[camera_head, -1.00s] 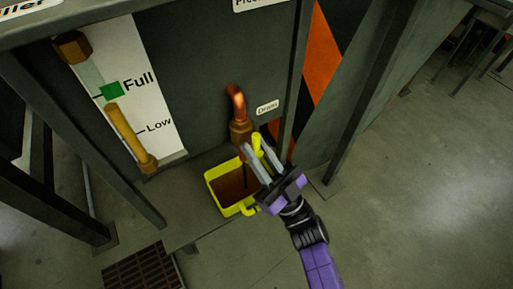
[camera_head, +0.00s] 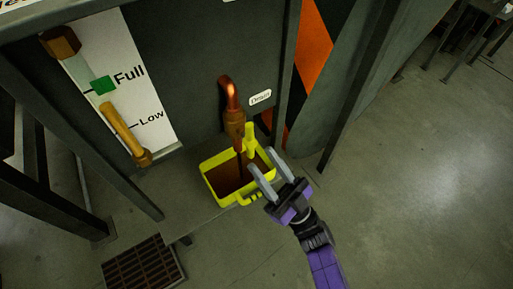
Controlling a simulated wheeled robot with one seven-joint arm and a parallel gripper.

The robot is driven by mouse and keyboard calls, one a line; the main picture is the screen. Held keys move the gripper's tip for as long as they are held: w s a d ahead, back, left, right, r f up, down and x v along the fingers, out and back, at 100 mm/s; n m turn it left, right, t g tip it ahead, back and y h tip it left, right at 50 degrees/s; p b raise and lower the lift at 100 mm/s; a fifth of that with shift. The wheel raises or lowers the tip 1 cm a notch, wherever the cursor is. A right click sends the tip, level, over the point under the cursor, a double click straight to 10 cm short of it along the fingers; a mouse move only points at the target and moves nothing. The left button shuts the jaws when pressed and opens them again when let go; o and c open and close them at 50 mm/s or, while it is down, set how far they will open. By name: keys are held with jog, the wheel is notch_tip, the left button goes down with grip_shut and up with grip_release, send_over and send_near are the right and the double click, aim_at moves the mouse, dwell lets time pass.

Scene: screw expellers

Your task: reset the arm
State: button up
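My gripper (camera_head: 262,166) is open, with two grey fingers apart and nothing visible between them. It is at the right of a copper drain pipe (camera_head: 233,110), near its yellow valve handle (camera_head: 250,141). The fingers look clear of the handle, though the depth gap is hard to tell. A thin dark stream seems to run from the pipe into the bucket. My purple and black arm reaches in from the bottom right.
Metal legs stand at left and right. A floor grate (camera_head: 143,266) lies at the bottom left. The floor at right (camera_head: 420,180) is clear.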

jog(key=shift+s+d+f, duration=0.3)
jog(key=shift+f, duration=0.1)
jog(key=s+d+f+m+t+h, duration=0.4)
jog(key=s+d+m+h, duration=0.3)
jog(key=s+d+h, duration=0.5)
jog(key=s+d+r+m+g+h, duration=0.2)
jog(key=s+d+g+h, duration=0.15)
jog(key=s, duration=0.35)
jog(key=s+d+r+m+g+h, duration=0.1)
jog(key=s+d+r+g+h, duration=0.15)
jog(key=s+h, duration=0.4)
notch_tip(320, 180, up, 30)
jog(key=s+y+p, duration=0.1)
jog(key=p, duration=2.9)
jog(key=shift+s+g+p, duration=0.3)
jog(key=shift+p, duration=0.1)
